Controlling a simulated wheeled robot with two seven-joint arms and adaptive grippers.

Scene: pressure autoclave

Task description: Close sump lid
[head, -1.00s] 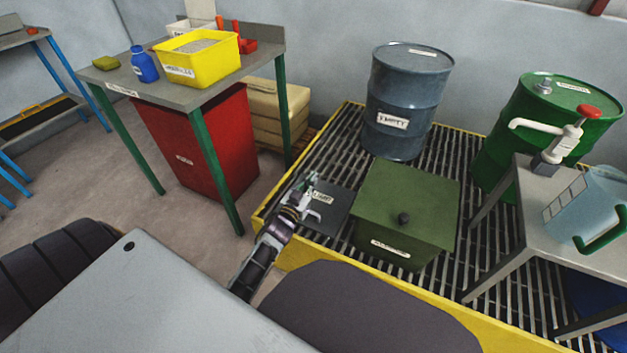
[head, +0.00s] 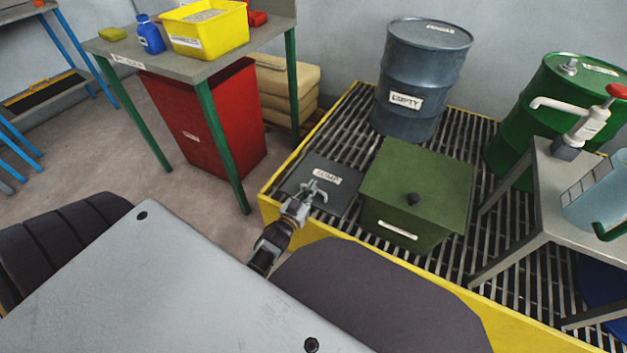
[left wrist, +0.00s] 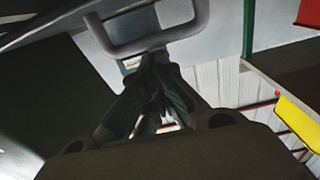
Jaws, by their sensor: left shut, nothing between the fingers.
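The sump lid (head: 345,191) is a dark grey square plate with a white "SUMP" label, on the grating left of the green box. It looks flat or nearly flat; I cannot tell whether it is fully seated. My left gripper (head: 313,191) is shut and empty, over the near left part of the lid and hiding some of it. I cannot tell whether it touches the lid. In the left wrist view, the shut fingers (left wrist: 158,72) are close to a grey bent bar (left wrist: 150,44), which looks like a handle. My right gripper is not in view.
The green box (head: 420,180) with a black knob stands directly right of the lid. A yellow rim (head: 305,232) edges the grating. A blue-grey drum (head: 420,80) stands behind, a green drum (head: 548,105) farther right. A red bin (head: 210,125) stands left under a table.

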